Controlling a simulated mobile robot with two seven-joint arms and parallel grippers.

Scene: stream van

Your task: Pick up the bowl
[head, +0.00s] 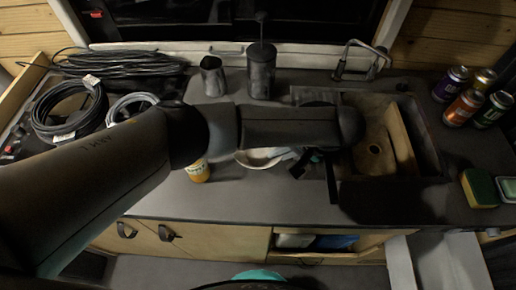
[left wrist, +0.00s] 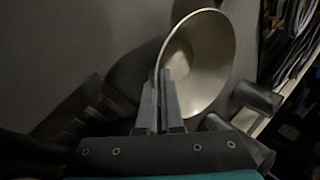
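In the left wrist view the metallic bowl (left wrist: 205,55) fills the upper middle. My left gripper (left wrist: 161,74) has its fingers close together at the bowl's rim, one on the outer side and one over the inside. They look closed on the rim. In the head view the left gripper (head: 297,166) is just right of the bowl and mostly hidden by the arm. My right gripper is in neither view.
A yellow-orange jar (head: 198,172) stands left of the bowl. A dark canister (head: 261,75) and metal cup (head: 213,77) stand behind. The sink (head: 418,135) is at right, with several cans (head: 463,108) and a sponge (head: 478,188) beyond. Coiled cables (head: 68,112) lie at left.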

